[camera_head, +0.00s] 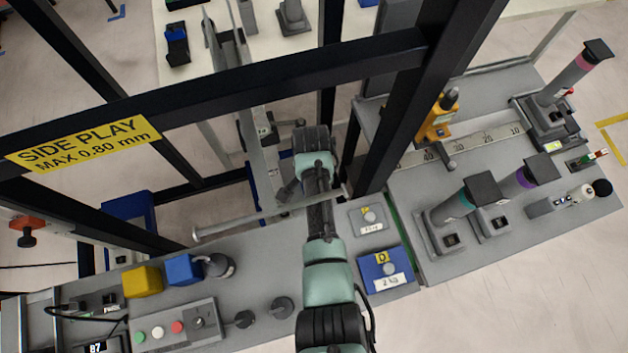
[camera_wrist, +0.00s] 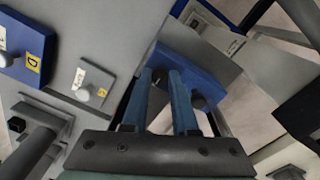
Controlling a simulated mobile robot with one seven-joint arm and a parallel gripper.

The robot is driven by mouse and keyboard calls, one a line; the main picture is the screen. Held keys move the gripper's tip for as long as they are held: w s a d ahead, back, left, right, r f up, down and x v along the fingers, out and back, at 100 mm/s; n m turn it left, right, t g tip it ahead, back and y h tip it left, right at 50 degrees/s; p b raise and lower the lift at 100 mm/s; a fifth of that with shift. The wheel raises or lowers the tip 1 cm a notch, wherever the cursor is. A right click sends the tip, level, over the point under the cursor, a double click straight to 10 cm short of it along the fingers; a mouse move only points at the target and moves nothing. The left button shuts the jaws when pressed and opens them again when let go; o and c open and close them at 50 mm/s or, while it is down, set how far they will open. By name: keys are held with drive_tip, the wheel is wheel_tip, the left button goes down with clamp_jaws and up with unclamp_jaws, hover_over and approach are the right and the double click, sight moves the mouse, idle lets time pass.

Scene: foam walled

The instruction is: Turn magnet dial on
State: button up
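No readable label marks the magnet dial. Candidates are the dark knob (camera_head: 199,321) on the grey button panel (camera_head: 165,331) and two black round knobs, one (camera_head: 243,318) beside the panel and one (camera_head: 281,307) farther right, all at the lower left of the head view. My gripper is mostly hidden by my arm in the head view. In the wrist view my gripper (camera_wrist: 163,73) shows two blue fingers with a narrow gap and nothing visible between them. Beyond the fingertips is a blue block (camera_wrist: 188,52) with dark round parts; contact cannot be told.
A black frame with a yellow sign (camera_head: 82,146) crosses the head view. Yellow (camera_head: 142,281) and blue (camera_head: 183,269) blocks stand behind the panel. A blue weight (camera_head: 384,269) lies right of my arm. Several lever-like handles stand on the right bench (camera_head: 440,180).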

drive_tip(key=o, duration=0.5)
drive_tip(key=shift+c, duration=0.2)
drive_tip(key=shift+r, duration=0.15)
wheel_tip(320, 180, up, 13)
drive_tip(key=shift+w+b, duration=0.2)
drive_tip(key=shift+b, duration=0.15)
